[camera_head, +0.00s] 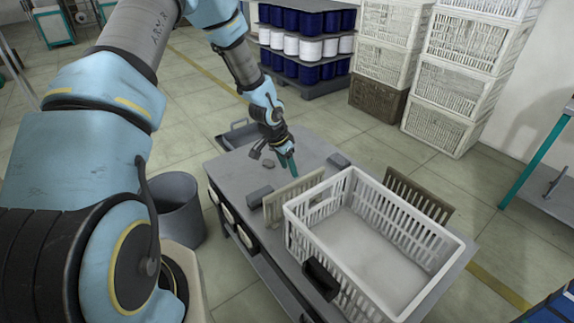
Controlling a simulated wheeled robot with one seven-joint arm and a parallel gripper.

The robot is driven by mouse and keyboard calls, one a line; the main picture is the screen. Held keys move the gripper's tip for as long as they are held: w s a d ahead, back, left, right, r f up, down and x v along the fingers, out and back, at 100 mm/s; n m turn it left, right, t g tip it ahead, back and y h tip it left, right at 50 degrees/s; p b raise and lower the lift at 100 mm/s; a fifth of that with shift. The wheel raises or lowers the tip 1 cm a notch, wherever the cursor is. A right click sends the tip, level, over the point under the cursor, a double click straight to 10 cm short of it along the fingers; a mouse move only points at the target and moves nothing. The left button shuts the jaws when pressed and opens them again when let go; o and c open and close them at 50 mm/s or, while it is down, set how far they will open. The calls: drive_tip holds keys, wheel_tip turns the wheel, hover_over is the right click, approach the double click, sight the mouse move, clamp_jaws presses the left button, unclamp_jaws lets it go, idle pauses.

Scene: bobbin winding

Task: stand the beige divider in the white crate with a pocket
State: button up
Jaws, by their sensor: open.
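The white crate (296,213) stands on the grey table, with slotted walls and an empty-looking floor. A beige divider (296,197) stands upright just outside its left side, beside the crate wall. A darker brown panel (418,194) stands upright behind the crate's far right wall. A black pocket-like piece (320,277) sits at the crate's near left wall. My gripper (290,166) has teal fingers, is open and points down behind the beige divider, apart from the crate. The exact gap between its fingertips and the divider is hard to tell.
A grey bin (178,208) stands on the floor left. Stacked white crates (460,85) and a spool rack (305,45) stand behind.

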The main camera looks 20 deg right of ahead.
sight(294, 183)
drive_tip(key=shift+b+x, duration=3.1)
drive_tip(key=shift+x, duration=1.3)
clamp_jaws()
drive_tip(key=shift+r, duration=0.1)
wheel_tip(294, 183, up, 8)
drive_tip(key=p, duration=0.5)
drive_tip(key=shift+p, duration=0.35)
